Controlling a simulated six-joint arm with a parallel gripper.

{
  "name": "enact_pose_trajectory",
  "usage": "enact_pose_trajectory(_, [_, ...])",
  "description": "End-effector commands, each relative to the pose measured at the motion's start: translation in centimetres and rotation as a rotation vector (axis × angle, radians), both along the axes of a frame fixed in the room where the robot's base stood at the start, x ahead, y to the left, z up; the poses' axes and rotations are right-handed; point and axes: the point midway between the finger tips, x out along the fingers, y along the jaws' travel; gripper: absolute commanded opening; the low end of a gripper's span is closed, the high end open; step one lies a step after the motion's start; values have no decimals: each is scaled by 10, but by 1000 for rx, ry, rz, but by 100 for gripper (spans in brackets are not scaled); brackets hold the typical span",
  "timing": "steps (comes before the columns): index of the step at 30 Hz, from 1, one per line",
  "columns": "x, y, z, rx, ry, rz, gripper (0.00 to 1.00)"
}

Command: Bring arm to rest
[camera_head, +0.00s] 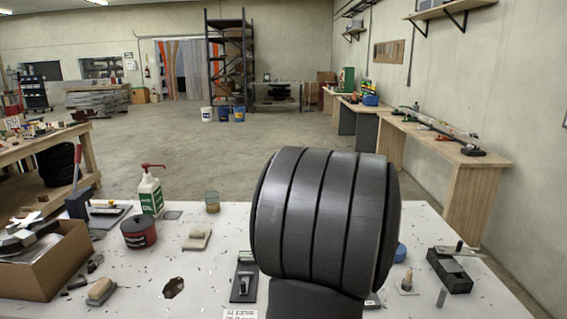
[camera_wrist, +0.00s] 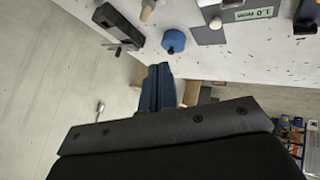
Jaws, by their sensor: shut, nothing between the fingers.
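My gripper (camera_wrist: 160,68) shows in the wrist view, with its dark fingers together and nothing between them. It is in the air near the edge of the white work table (camera_wrist: 225,66), apart from the things on it. In the head view a large dark ribbed part of my arm fills the middle right and hides part of the table. My gripper cannot be made out in that view.
The table holds a cardboard box (camera_head: 48,262), a green-and-white pump bottle (camera_head: 150,192), a dark red tin (camera_head: 138,231), a dark metal block (camera_head: 449,270) and a blue round object (camera_wrist: 174,41). A wooden bench (camera_head: 440,150) stands along the right wall. Open floor lies behind the table.

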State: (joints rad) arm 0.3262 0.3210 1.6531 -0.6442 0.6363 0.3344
Motion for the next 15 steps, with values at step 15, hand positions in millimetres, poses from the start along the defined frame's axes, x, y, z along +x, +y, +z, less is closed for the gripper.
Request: enact_pose_trajectory(15, [-81,12,15,64,-13,-69,0])
